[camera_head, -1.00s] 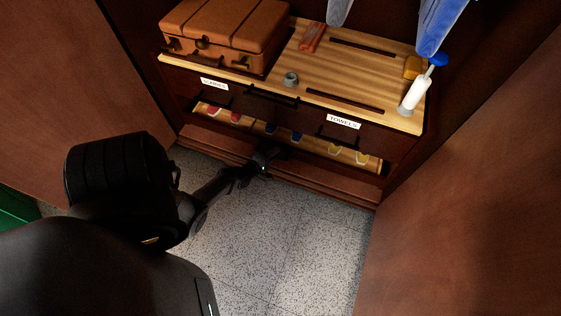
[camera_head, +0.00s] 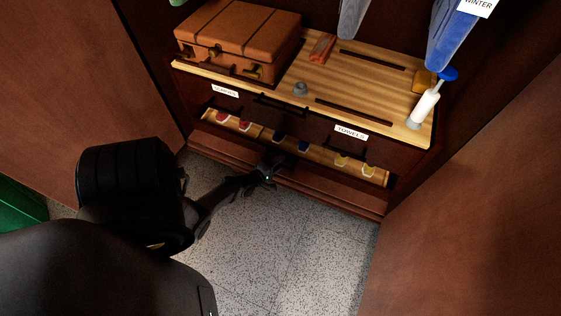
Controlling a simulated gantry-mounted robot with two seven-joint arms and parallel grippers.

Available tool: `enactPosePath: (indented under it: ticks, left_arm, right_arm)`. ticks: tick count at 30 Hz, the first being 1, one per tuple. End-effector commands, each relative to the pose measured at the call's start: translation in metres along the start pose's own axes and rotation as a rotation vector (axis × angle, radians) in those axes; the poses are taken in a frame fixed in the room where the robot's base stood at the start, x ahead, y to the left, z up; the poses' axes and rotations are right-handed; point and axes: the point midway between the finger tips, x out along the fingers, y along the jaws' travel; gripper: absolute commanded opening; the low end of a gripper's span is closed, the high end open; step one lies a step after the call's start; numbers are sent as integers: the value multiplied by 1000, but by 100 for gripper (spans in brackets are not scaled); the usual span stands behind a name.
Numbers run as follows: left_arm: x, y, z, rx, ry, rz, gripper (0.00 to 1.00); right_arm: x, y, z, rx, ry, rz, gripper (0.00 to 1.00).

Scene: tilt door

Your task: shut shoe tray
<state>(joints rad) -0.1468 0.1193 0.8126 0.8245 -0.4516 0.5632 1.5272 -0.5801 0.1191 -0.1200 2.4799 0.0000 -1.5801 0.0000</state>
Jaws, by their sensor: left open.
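The shoe tray (camera_head: 322,154) is a long, pale wood tray low in the wardrobe. It stands tilted open, and red, dark blue and yellow shoes show along it. My left gripper (camera_head: 274,170) is open at the tray's front, just below the blue shoes near its middle. The dark fingers blend into the shadow there, so I cannot tell whether they touch the tray. My right gripper is not in view.
Above the tray are drawers, one labelled "TOWELS" (camera_head: 351,132). The wooden top holds a brown suitcase (camera_head: 240,38) and a white bottle (camera_head: 424,106). Wardrobe doors flank both sides. The speckled floor (camera_head: 290,240) in front is clear.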

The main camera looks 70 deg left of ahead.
Motion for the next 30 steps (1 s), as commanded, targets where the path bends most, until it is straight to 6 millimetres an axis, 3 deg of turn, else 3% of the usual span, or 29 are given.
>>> enactPosePath:
  ticks: [6, 15, 21, 30]
  left_arm:
    - [-38, 5, -1, 0, 1, -2, 42]
    - [-82, 3, -1, 1, 1, 0, 42]
    - [-95, 2, -2, 1, 1, 2, 42]
    - [-96, 2, -2, 1, 1, 2, 42]
  right_arm:
    - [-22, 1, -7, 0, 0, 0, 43]
    - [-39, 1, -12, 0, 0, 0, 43]
    - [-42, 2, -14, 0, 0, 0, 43]
    - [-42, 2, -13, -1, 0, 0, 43]
